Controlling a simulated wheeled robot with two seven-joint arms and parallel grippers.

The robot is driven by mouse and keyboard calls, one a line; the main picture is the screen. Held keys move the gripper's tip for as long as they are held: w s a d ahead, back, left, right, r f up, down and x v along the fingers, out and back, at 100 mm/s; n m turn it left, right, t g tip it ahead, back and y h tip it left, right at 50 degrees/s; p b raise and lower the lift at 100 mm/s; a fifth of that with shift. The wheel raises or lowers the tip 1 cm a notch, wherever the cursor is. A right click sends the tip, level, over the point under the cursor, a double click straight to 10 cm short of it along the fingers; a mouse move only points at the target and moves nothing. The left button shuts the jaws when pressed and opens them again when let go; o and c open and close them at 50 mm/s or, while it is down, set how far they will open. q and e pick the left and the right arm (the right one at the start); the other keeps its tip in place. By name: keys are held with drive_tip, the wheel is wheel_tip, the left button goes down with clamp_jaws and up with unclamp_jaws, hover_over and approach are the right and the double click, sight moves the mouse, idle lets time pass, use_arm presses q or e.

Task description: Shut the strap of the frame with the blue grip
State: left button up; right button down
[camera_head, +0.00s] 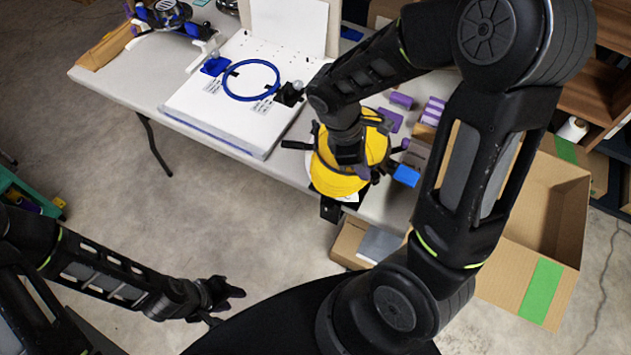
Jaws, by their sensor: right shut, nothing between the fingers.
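A round yellow piece (336,182) with black fittings is at the table's front edge. A blue block (406,175), which may be the blue grip, shows at its right side. A black bar (297,145) sticks out at its left. I cannot make out the strap; my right arm covers much of this area. My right gripper (362,172) points down over the yellow piece, shut with nothing in it; whether it touches cannot be told. My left gripper (228,294) hangs low over the floor, away from the table; its finger opening is unclear.
A white board (190,105) on the table (110,73) bears a blue ring (224,83). Purple blocks (401,101) lie right of the yellow piece. Open cardboard boxes (555,205) stand on the floor at right. The floor in front of the table at left is clear.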

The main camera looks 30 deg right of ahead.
drive_tip(key=shift+w+d, duration=0.15)
drive_tip(key=shift+d, duration=0.35)
drive_tip(key=shift+a, duration=0.1)
drive_tip(key=shift+w+a, duration=0.3)
drive_tip(key=shift+a, duration=0.3)
drive_tip(key=shift+a, duration=0.1)
